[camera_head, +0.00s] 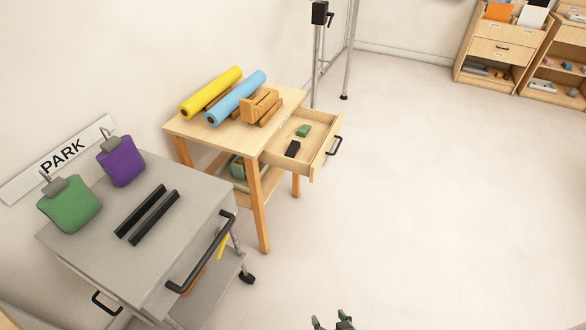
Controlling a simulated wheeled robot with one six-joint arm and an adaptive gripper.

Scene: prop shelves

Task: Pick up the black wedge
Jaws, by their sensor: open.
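A small black block (293,148), likely the black wedge, lies in the open drawer (309,162) of the wooden table. A small green block (304,130) lies behind it in the same drawer, apart from it. The black block's exact shape is too small to make out. My gripper (333,322) shows only in part at the bottom edge of the picture. It is open and empty, well in front of the drawer and far from the black block.
The wooden table (185,130) bears yellow (211,92) and blue (236,98) rolls and a wooden holder (260,104). A grey cart (190,190) with two black bars (155,217) stands at left. Shelves (490,72) stand far right. The floor (430,210) at centre and right is clear.

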